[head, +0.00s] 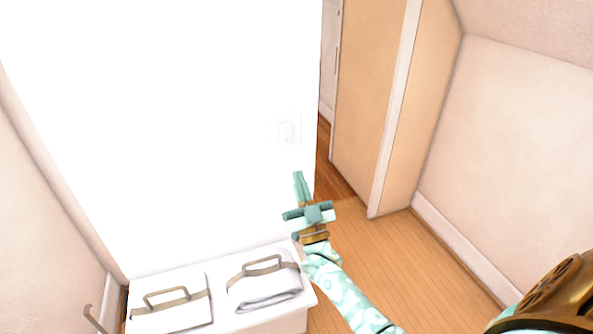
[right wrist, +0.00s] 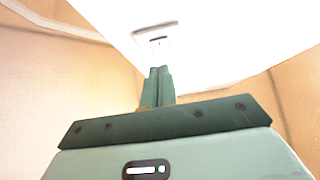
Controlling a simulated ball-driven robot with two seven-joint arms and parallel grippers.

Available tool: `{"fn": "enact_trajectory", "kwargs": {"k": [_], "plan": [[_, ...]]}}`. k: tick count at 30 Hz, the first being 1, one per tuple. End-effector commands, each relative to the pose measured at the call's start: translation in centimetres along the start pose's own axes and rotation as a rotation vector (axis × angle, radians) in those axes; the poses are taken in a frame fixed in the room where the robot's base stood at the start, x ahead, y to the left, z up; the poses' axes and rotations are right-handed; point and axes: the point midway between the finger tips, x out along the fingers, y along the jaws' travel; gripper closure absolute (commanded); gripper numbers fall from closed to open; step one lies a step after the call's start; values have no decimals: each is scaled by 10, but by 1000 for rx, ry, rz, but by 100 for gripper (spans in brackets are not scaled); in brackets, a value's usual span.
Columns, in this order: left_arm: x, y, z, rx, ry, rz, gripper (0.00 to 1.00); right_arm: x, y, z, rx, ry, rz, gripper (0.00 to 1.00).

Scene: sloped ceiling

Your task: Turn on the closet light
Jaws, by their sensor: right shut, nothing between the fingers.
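A white light switch (head: 288,130) is on the bright white wall, near the wall's right edge in the head view. In the right wrist view the switch (right wrist: 156,40) shows at the top, just beyond the fingertips. My right gripper (head: 297,176) is shut and empty. Its fingertips point up toward the switch and appear below it, apart from it. In the right wrist view its two green fingers (right wrist: 160,72) are pressed together. Whether the switch is on or off is too small to tell. My left gripper is not in view.
A tan wall corner (head: 398,110) stands to the right. The wooden floor (head: 400,250) is open there.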

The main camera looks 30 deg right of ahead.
Motion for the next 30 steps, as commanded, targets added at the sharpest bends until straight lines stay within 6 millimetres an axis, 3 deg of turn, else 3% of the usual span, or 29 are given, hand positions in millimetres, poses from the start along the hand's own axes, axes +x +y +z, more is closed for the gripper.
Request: {"fn": "enact_trajectory", "kwargs": {"k": [4, 10, 30], "plan": [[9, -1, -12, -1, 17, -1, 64, -28, 0, 7, 2, -3, 1, 100], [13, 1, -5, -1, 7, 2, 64, -50, 0, 10, 0, -2, 0, 100], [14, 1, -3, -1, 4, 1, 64, -54, -1, 10, -1, -4, -3, 100]]}}
